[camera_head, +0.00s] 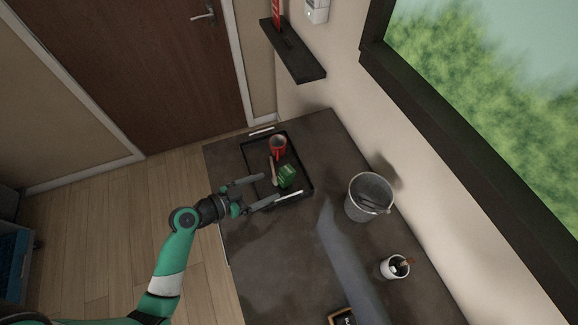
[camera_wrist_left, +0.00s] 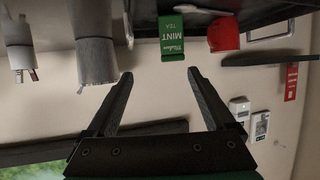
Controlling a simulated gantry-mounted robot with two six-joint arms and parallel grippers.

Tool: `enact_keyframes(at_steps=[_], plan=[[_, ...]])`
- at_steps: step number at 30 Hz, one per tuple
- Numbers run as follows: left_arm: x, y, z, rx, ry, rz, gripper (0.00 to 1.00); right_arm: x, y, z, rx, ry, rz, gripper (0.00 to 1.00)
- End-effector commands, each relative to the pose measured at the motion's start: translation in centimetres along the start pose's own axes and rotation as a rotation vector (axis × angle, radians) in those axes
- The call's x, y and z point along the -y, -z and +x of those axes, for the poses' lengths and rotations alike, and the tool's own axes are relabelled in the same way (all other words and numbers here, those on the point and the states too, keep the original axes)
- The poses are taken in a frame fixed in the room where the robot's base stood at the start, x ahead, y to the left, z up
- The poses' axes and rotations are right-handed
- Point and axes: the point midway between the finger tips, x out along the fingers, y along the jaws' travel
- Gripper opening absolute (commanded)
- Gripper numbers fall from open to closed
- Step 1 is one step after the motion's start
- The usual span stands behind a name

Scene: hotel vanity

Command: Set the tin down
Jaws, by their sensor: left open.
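The green tin (camera_head: 287,176) stands in the black tray (camera_head: 308,180) on the dark counter. In the left wrist view, which shows the scene upside down, the tin (camera_wrist_left: 180,38) carries a "MINT TEA" label. My left gripper (camera_head: 269,189) is open and empty, with its fingers over the tray's near side, pointing toward the tin. In the left wrist view, the tin is beyond and between the open fingertips (camera_wrist_left: 160,75), apart from them. My right gripper is in neither view.
A red mug (camera_head: 278,145) stands in the tray beyond the tin, with a slim pale item (camera_head: 272,171) beside them. A grey metal bucket (camera_head: 367,197) and a white cup (camera_head: 394,267) stand to the right. A dark wall shelf (camera_head: 293,52) hangs behind; the counter's middle is clear.

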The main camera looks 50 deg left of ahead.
Motion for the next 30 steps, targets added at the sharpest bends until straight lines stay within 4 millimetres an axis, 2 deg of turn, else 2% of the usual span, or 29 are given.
enact_keyframes(at_steps=[2,7,11,17,25,30], plan=[[0.8,-0.5,-0.8,0.01,0.028,-0.022,0.88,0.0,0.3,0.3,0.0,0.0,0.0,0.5],[1.0,-0.8,-0.1,0.006,0.029,-0.016,0.88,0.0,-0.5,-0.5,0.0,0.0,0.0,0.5],[1.1,-1.2,1.9,0.003,0.028,-0.012,0.88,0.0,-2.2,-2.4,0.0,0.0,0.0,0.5],[1.2,-0.5,5.2,0.007,0.028,-0.016,0.88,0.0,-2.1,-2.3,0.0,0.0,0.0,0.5],[1.4,-0.5,6.5,0.006,0.029,-0.016,0.88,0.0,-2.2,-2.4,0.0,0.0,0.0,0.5],[2.1,-0.7,9.4,0.006,0.028,-0.015,0.88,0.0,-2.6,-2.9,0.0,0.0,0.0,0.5]])
